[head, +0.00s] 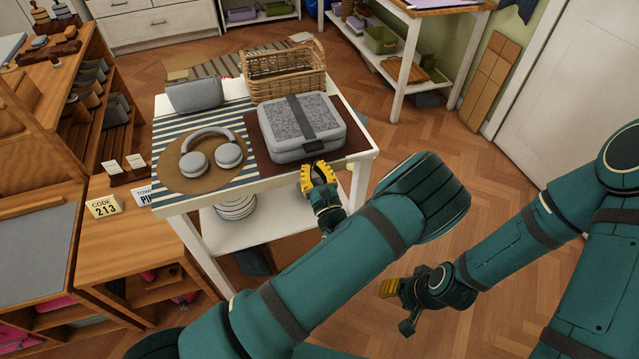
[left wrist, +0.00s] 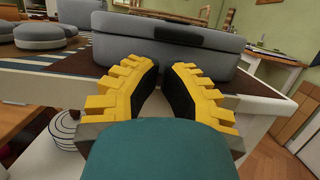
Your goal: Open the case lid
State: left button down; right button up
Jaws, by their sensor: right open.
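The grey case (head: 300,127) lies shut on a dark brown mat (head: 352,160) at the table's front right. Its lid has a speckled top panel and a dark strap (head: 302,112) that runs down over the front. In the left wrist view, the case front (left wrist: 115,48) fills the top, with a dark strap end (left wrist: 165,30) at its upper edge. My left gripper (head: 318,170) is just in front of the case, at the table's front edge. Its yellow fingers (left wrist: 165,78) are apart with nothing between them. My right gripper (head: 396,308) is open and empty, low over the floor.
Grey headphones (head: 211,153) lie on a round mat left of the case. A grey pouch (head: 194,93) and a wicker basket (head: 284,75) stand behind on the white table (head: 361,153). A wooden shelf unit (head: 128,215) adjoins the table's left side.

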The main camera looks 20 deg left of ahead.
pick_arm(q)
jog(key=shift+x, duration=1.25)
